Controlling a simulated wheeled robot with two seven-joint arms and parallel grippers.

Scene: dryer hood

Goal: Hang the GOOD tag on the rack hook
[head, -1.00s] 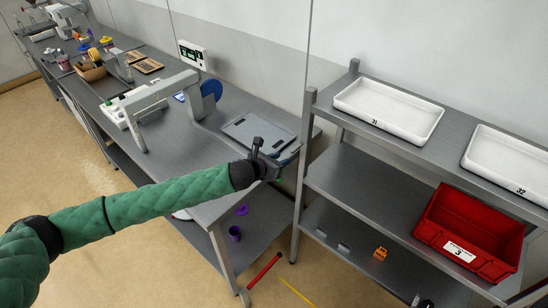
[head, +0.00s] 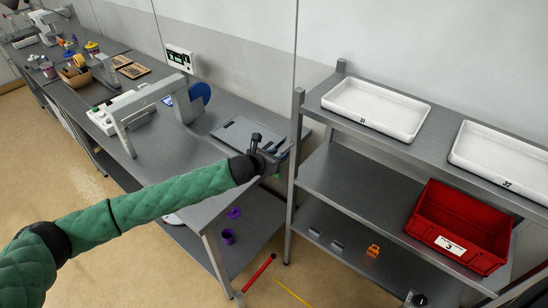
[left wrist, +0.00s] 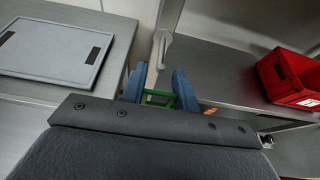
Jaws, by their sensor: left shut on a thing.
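My left gripper (head: 279,154) is at the gap between the workbench and the rack (head: 292,190), close beside the rack's near-left post. In the left wrist view its two blue fingers (left wrist: 158,92) are shut on a green tag (left wrist: 158,99), which shows between them. The tag's lettering is not readable, and most of it is hidden by the gripper. A light upright piece with a bent end (left wrist: 161,48) stands just beyond the fingers, apart from the tag; I cannot tell if it is the hook. My right gripper is not in view.
White trays (head: 375,107) stand on the rack's top shelf and a red bin (head: 460,225) on the middle one. A grey lidded board (head: 252,132) lies on the bench left of the gripper. A red bar (head: 258,272) lies on the floor.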

